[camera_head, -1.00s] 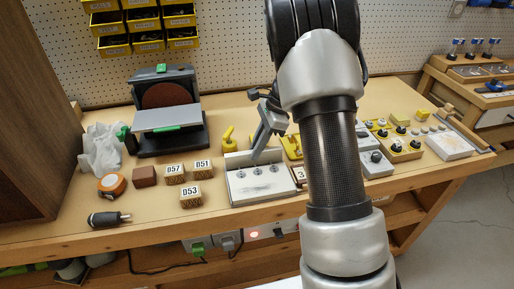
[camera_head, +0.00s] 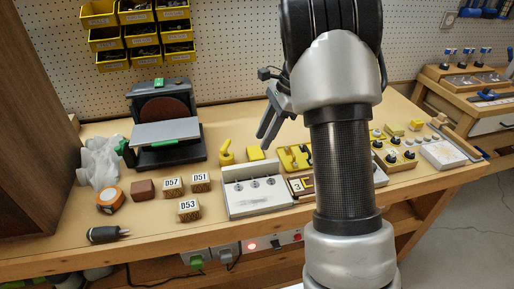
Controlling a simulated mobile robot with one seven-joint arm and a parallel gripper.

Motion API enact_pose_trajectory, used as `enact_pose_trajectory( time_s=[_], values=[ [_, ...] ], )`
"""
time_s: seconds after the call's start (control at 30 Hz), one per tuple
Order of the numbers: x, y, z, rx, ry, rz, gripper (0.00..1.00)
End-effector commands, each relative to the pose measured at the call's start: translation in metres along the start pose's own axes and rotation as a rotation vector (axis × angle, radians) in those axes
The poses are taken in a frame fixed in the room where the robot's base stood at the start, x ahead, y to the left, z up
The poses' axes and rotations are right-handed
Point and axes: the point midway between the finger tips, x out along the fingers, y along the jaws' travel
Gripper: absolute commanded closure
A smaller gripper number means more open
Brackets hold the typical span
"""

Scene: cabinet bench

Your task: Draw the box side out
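A grey-white metal box (camera_head: 258,199) sits on the bench near the middle. I cannot tell which part is the box side. My gripper (camera_head: 263,141) is above and behind the box's right part, pointing down and to the left, apart from it. Its two fingers show a narrow gap and hold nothing that I can see. My arm hides the area right of the box.
Blocks marked 057 (camera_head: 173,187), 051 (camera_head: 201,182) and 053 (camera_head: 189,210) lie left of the box. A disc sander (camera_head: 167,133) stands behind them. A knobbed panel (camera_head: 396,158) is at right.

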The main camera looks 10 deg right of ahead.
Motion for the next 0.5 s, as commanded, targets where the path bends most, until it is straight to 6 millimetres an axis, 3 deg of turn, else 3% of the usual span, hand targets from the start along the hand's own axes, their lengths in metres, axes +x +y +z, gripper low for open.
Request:
enact_pose_trajectory(
  time_s=[0.03,0.2,0.5],
  values=[
    [-0.017,-0.001,0.0,0.0,0.002,-0.005,0.67],
    [-0.051,-0.001,0.0,0.0,0.001,-0.003,0.67],
    [-0.077,-0.001,0.0,0.0,0.001,-0.002,0.67]
  ],
)
